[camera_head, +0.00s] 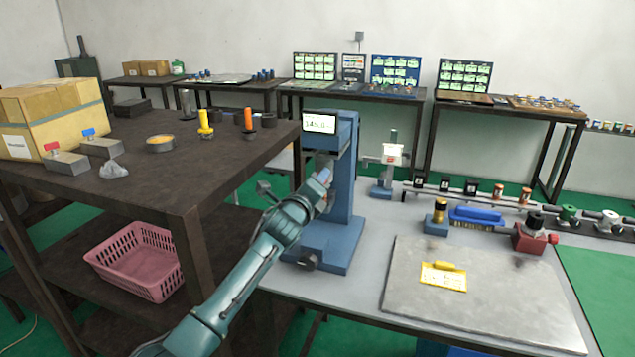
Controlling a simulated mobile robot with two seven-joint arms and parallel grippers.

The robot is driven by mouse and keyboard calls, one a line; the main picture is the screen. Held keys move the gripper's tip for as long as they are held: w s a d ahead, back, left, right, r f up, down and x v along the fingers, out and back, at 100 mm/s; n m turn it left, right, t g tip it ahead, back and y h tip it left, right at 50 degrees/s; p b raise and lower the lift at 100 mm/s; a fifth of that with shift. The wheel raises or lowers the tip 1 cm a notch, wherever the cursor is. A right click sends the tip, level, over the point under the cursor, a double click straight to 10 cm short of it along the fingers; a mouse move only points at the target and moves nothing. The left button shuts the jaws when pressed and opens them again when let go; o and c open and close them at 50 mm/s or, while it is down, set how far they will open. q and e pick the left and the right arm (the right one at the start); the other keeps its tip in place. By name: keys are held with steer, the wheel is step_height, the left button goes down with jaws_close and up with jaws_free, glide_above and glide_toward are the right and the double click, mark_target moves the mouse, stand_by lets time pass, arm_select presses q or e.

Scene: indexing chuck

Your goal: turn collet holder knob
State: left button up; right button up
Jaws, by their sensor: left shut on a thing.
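My left arm reaches from the bottom to a blue upright machine (344,190) with a small lit screen. My left gripper (325,176) is at the left side of its column, shut on a small part there. The jaws and wrist hide most of that part, so I cannot tell if it is the collet holder knob. A black round knob (307,262) sits low at the machine's base, apart from the gripper. A red block (529,236) with a black top and a red side knob stands on the grey table at the right. My right gripper is not in view.
A dark shelf table (190,170) at the left holds cardboard boxes and small fixtures, with a pink basket (137,262) below. A grey plate (480,300) with a yellow piece (443,275) lies at the right front. A row of small fixtures lines the table's back.

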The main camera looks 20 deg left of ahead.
arm_select(q)
steer(key=n, duration=0.7)
steer(key=shift+n+y, duration=0.3)
steer(key=n, duration=0.8)
steer(key=shift+r+n+y+p, duration=0.1)
steer(key=shift+n+y+p, duration=0.2)
steer(key=n+p, duration=0.1)
steer(key=n, duration=0.5)
steer(key=shift+n, duration=0.3)
steer(key=n, duration=0.3)
steer(key=shift+n+g, duration=0.3)
steer(key=shift+n, duration=1.7)
